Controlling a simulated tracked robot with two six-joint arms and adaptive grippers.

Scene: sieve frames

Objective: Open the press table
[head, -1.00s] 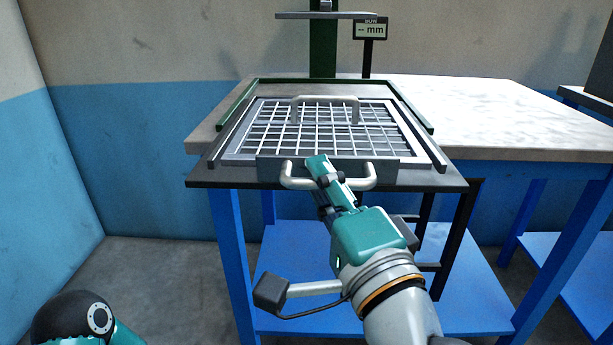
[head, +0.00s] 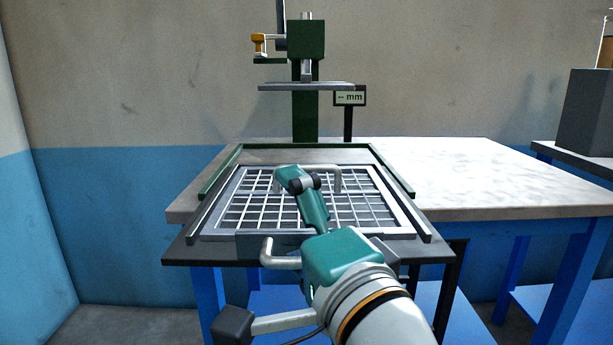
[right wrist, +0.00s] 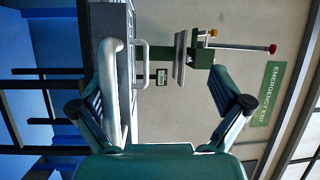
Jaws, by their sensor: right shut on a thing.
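The press table (head: 180,247) has a dark top with a pale-rimmed grid frame (head: 398,213) lying between side rails. A grey bar handle (head: 268,252) sticks out at its front; its right part is hidden behind my right gripper (head: 296,195). In the right wrist view, this front handle (right wrist: 110,80) shows by the left finger, and the fingers of the gripper (right wrist: 163,103) look spread apart. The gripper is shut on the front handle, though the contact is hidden. A second handle (head: 334,178) stands on the grid. My left gripper is out of view.
A green press column (head: 305,118) with a flat plate (head: 306,87) rises behind the grid. A small "mm" display (head: 349,97) stands beside it. A pale worktop (head: 450,180) is largely clear at the right. A grey box (head: 588,112) stands farther right.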

